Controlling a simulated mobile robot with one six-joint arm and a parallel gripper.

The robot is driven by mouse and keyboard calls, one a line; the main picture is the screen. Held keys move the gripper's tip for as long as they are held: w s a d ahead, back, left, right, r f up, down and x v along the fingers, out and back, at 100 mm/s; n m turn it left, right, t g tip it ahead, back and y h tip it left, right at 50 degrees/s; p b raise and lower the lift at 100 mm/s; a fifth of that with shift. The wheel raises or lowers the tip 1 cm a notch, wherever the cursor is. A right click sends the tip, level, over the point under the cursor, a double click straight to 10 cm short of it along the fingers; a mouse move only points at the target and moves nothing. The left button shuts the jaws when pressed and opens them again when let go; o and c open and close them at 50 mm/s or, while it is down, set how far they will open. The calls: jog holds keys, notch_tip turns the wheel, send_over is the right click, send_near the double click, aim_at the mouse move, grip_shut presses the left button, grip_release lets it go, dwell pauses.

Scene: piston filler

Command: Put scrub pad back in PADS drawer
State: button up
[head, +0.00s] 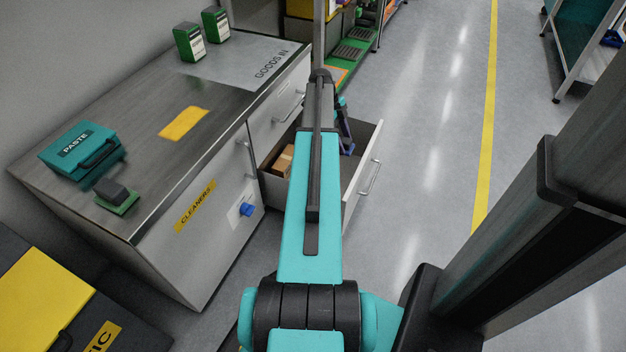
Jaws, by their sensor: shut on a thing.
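An open drawer (352,196) juts from the workbench's right face, with a bar handle on its front; I see no PADS label. My arm reaches over it and hides part of its inside. My gripper (346,138) shows only in part beyond the arm, low over the drawer's far side. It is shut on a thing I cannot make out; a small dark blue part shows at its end. A flat green piece with a dark grey block on top (118,196), possibly a scrub pad, lies on the worktop's front left, apart from my gripper.
A brown box (284,160) sits in the open drawer. A CLEANERS door (208,205) is shut. The floor right of the drawer is clear.

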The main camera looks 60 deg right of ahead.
notch_tip(320, 180, down, 12)
jog(key=b, duration=0.5)
jog(key=shift+w+b, duration=0.15)
jog(key=shift+b, duration=0.25)
jog(key=shift+f, duration=0.1)
jog(key=b, duration=0.2)
send_near(342, 188)
jog(key=shift+s+d, duration=0.15)
jog(key=shift+s, duration=0.75)
jog(key=shift+f, duration=0.1)
jog(key=shift+f+b, duration=1.3)
jog(key=shift+f, duration=1.1)
jog(key=shift+f, duration=0.1)
jog(key=o, duration=1)
jog(key=p+v, duration=0.5)
jog(key=v, duration=0.7)
jog(key=shift+p, duration=0.35)
